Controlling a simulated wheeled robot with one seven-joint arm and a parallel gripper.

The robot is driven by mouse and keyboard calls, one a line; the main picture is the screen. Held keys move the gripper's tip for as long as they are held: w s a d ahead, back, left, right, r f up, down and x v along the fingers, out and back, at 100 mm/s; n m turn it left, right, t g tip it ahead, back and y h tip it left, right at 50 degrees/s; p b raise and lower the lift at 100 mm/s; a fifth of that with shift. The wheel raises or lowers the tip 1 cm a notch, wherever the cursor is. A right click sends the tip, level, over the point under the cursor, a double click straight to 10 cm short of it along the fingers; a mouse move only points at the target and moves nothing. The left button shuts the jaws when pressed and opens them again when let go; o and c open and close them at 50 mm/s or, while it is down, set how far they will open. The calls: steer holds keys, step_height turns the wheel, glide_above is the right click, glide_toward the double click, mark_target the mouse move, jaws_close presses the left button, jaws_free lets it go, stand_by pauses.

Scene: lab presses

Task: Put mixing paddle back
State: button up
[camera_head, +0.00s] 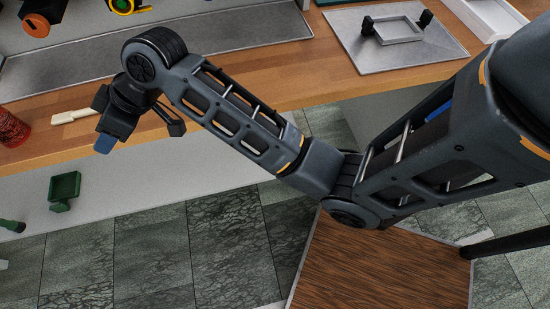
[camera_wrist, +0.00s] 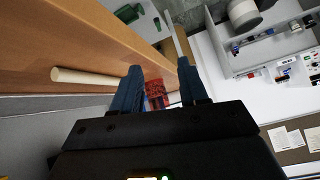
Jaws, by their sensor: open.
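The mixing paddle is probably the cream-coloured stick (camera_head: 72,117) lying on the wooden counter (camera_head: 230,105) at the left. Its pale rod (camera_wrist: 85,76) also shows in the wrist view, left of the fingers. Part of it is hidden behind my gripper in the head view. My gripper (camera_head: 106,132) hangs over the counter's front edge, just right of the stick. In the wrist view my gripper (camera_wrist: 162,78) has its two blue fingers apart, with nothing held between them.
A red can (camera_head: 12,131) stands left of the stick; it shows beyond my fingers in the wrist view (camera_wrist: 155,93). A green holder (camera_head: 65,188) is on the white counter front below. A metal plate with a frame (camera_head: 398,32) lies at the upper right.

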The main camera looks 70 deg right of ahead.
steer(key=s+a+f+m+t+h, duration=0.1)
steer(key=s+f+m+t+h, duration=0.15)
steer(key=s, duration=0.85)
steer(key=s+a+f+m+t+h, duration=0.1)
steer(key=s+a+f+m+t, duration=0.2)
steer(key=s, duration=0.8)
steer(key=s+d+r, duration=0.2)
steer(key=s+r, duration=0.1)
steer(key=s, duration=0.3)
steer(key=s+d+r+n+t+h, duration=0.1)
steer(key=s+d+r, duration=0.2)
steer(key=s, duration=0.3)
steer(key=s+d+r+t, duration=0.1)
steer(key=s+d+r, duration=0.1)
steer(key=s+r, duration=0.2)
steer(key=shift+s+d+r, duration=0.3)
steer(key=shift+s, duration=0.65)
